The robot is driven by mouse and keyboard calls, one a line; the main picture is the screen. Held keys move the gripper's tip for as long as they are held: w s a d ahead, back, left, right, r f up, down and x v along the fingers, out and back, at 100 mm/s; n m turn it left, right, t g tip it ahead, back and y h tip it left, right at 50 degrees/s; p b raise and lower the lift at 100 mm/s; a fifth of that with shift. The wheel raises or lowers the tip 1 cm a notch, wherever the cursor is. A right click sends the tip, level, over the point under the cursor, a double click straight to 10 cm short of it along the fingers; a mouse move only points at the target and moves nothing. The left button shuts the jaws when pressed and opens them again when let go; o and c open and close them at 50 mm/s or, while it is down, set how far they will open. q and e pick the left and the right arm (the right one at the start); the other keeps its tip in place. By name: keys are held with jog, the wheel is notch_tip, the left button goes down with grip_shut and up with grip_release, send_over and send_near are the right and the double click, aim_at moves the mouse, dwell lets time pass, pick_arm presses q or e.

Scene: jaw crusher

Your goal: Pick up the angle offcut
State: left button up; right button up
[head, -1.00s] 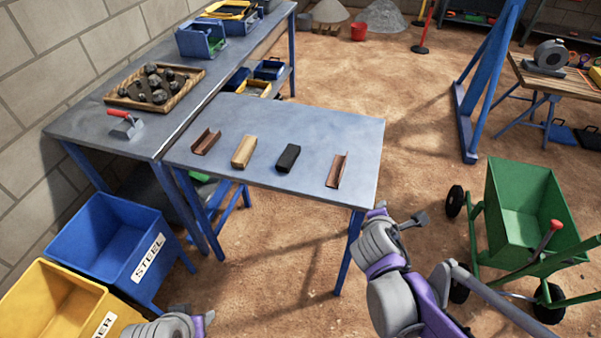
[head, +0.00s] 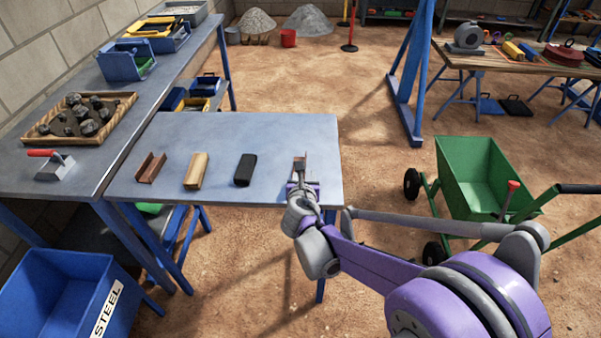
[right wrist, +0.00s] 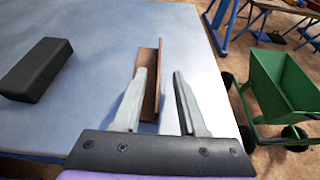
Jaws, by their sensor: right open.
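The angle offcut (head: 301,156) is a rusty brown L-shaped piece lying near the right end of the small blue-grey table (head: 235,135). In the right wrist view the angle offcut (right wrist: 158,60) has one upright flange, and its near part lies behind my left-hand finger. My right gripper (head: 299,172) is open over the near end of the offcut. In the right wrist view the upright flange lies between the lines of the two fingers of the gripper (right wrist: 160,75). I cannot tell whether a finger touches it. My left gripper is out of view.
A black block (head: 245,170), a wooden block (head: 196,171) and another rusty profile (head: 150,168) lie in a row to the left. A green cart (head: 478,180) stands right of the table. A blue STEEL bin (head: 62,300) is at lower left.

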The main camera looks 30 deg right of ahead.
jog(key=x, duration=0.4)
jog(key=shift+w, duration=0.25)
grip_shut()
jog(key=shift+r, duration=0.1)
dwell(1.0)
